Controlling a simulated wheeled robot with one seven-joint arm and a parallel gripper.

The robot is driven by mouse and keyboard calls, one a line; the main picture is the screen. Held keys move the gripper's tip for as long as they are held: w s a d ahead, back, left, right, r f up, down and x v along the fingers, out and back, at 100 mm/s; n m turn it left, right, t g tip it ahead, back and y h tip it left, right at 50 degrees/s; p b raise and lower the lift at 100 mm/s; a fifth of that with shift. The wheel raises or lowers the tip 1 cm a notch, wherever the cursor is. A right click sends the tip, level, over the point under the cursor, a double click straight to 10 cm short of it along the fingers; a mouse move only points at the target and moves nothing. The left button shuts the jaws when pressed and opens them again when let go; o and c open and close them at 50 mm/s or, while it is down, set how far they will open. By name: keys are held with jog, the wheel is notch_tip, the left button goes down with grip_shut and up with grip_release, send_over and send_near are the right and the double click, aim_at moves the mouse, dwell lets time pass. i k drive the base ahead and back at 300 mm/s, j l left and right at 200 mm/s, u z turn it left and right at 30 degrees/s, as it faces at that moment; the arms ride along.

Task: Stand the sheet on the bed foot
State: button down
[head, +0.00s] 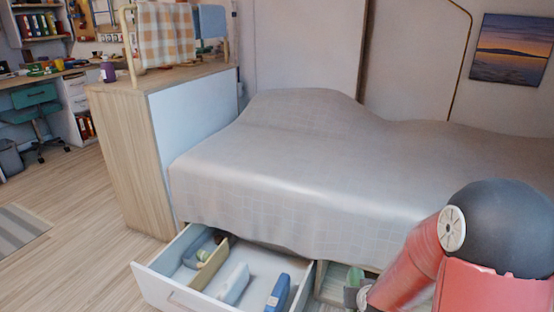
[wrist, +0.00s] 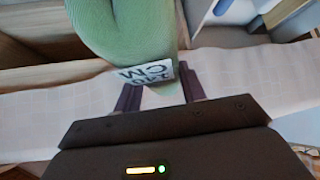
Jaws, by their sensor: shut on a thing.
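In the head view my gripper is small and mostly hidden at the bottom edge. The bed (head: 290,150) has a grey cover. A wooden block (head: 125,150) with a flat top stands at its left end; I cannot tell whether this is the bed foot.
The open drawer (head: 165,292) holds a divided tray (head: 208,270), a pale bundle (head: 233,284) and a blue bundle (head: 278,292).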

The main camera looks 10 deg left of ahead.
aim_at(264, 154)
jog(key=i+j, duration=0.1)
jog(key=j, duration=0.4)
jog(key=i+j, duration=0.1)
jog(key=j, duration=0.9)
jog(key=i+j, duration=0.15)
jog(key=j, duration=0.35)
jog(key=i+j, duration=0.1)
jog(key=j, duration=0.4)
jog(key=i+j, duration=0.1)
jog(key=j, duration=0.4)
